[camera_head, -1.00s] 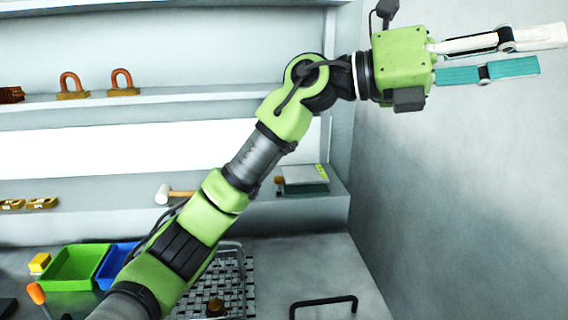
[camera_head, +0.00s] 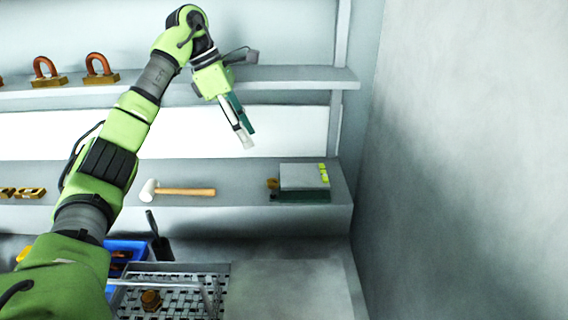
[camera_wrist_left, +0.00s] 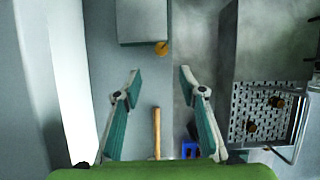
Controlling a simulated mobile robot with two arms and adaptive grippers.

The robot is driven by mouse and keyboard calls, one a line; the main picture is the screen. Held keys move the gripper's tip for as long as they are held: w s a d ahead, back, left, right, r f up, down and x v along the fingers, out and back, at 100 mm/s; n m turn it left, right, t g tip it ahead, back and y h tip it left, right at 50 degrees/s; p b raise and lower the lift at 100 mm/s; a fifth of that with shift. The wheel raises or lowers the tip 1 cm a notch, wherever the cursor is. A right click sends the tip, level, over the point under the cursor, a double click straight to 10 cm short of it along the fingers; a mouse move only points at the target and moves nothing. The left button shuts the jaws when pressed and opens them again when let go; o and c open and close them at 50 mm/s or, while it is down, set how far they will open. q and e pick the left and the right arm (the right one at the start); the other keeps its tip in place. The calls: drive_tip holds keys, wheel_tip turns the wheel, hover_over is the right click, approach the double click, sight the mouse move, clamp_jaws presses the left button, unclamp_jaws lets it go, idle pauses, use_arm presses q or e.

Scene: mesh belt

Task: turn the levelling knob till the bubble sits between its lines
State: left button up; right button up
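A grey-topped block with a dark green base (camera_head: 303,178) sits on the lower shelf; it also shows at the top of the left wrist view (camera_wrist_left: 143,22). A small brass knob (camera_head: 272,184) sticks out of its left side, also seen in the left wrist view (camera_wrist_left: 161,48). Yellow-green vials (camera_head: 323,173) lie along the block's right edge; the bubble is too small to make out. My left gripper (camera_head: 248,138) points down above the shelf, left of the block and apart from it. In the left wrist view its fingers (camera_wrist_left: 158,75) are spread and empty. My right gripper is out of view.
A mallet (camera_head: 180,191) lies on the same shelf, left of the block. Padlocks (camera_head: 100,70) stand on the upper shelf. Below are a mesh tray (camera_head: 190,290) with a brass piece (camera_head: 151,300) and a blue bin (camera_head: 125,246). A wall (camera_head: 470,160) closes the right side.

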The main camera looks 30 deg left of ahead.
sight(272, 180)
use_arm(q)
drive_tip(key=p+x, duration=0.1)
drive_tip(key=x, duration=1.1)
drive_tip(key=shift+s+d+f+p, duration=0.15)
drive_tip(key=shift+s+f+p, duration=0.1)
drive_tip(key=shift+p, duration=0.1)
drive_tip(key=shift+w+d+f, duration=0.1)
drive_tip(key=shift+f, duration=0.2)
drive_tip(key=shift+w+f, duration=0.1)
drive_tip(key=shift+f, duration=0.2)
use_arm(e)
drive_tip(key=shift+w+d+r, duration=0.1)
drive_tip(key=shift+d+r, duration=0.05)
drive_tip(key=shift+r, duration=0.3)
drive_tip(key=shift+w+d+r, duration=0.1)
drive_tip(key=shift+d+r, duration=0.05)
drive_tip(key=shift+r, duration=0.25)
use_arm(q)
drive_tip(key=c, duration=1)
clamp_jaws()
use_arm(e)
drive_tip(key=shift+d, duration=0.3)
